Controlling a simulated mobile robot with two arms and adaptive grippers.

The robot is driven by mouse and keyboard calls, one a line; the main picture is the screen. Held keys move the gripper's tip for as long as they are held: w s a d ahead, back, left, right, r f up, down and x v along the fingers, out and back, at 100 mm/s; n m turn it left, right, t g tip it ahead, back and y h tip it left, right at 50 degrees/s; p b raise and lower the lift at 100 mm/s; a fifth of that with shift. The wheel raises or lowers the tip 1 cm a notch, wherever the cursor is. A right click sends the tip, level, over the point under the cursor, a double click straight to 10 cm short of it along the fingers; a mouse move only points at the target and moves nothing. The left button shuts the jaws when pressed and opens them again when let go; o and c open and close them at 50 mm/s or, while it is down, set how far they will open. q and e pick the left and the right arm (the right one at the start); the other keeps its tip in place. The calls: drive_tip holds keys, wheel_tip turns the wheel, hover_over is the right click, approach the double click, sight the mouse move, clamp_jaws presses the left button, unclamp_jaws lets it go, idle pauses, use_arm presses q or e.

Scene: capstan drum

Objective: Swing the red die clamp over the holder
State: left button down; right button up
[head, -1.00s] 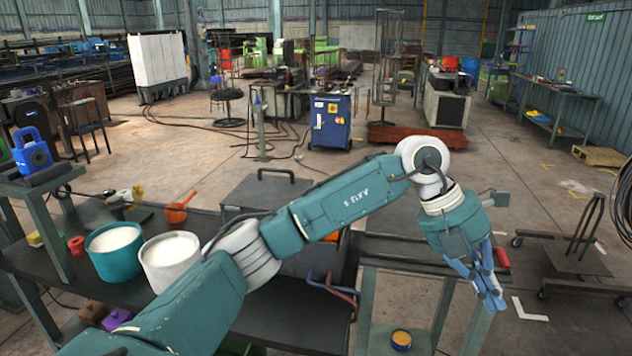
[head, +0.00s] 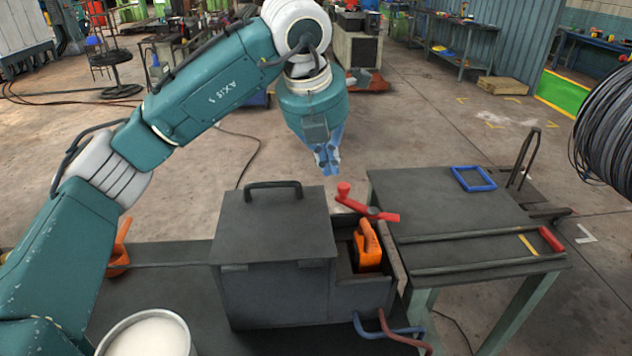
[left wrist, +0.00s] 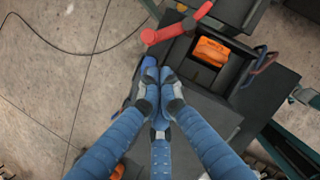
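The red die clamp (head: 368,208) is a red bar with an upright knob, at the back rim of the open bay to the right of the dark lidded box. In the left wrist view the red clamp (left wrist: 180,29) lies beside the bay, not across it. An orange die-like block (head: 367,246) sits in the bay, taken as the holder (head: 378,290); the block also shows in the left wrist view (left wrist: 211,52). My left gripper (head: 328,168) hangs behind and above the clamp's knob, its blue fingertips together (left wrist: 158,80) and empty. My right gripper is out of view.
The dark box (head: 275,255) with a handled lid stands left of the bay. A side table (head: 440,205) with rails, a red-ended bar and a blue frame (head: 473,178) is at right. Blue and red hooks (head: 400,330) stick out in front. A white bucket (head: 150,335) stands at lower left.

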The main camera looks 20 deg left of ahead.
use_arm(q)
drive_tip(key=a+p+x, duration=0.1)
drive_tip(key=p+x, duration=0.2)
drive_tip(key=x, duration=0.7)
drive_tip(key=shift+d+p, duration=0.3)
drive_tip(key=shift+d, duration=0.2)
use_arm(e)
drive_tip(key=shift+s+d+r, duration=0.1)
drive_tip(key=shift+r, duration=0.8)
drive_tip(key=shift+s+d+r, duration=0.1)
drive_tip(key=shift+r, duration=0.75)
use_arm(q)
drive_tip(key=shift+f, duration=0.15)
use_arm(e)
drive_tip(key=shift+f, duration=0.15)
use_arm(q)
drive_tip(key=shift+w+m+b, duration=0.2)
drive_tip(key=shift+m+b, duration=0.1)
drive_tip(key=shift+b, duration=0.1)
drive_tip(key=shift+w, duration=0.1)
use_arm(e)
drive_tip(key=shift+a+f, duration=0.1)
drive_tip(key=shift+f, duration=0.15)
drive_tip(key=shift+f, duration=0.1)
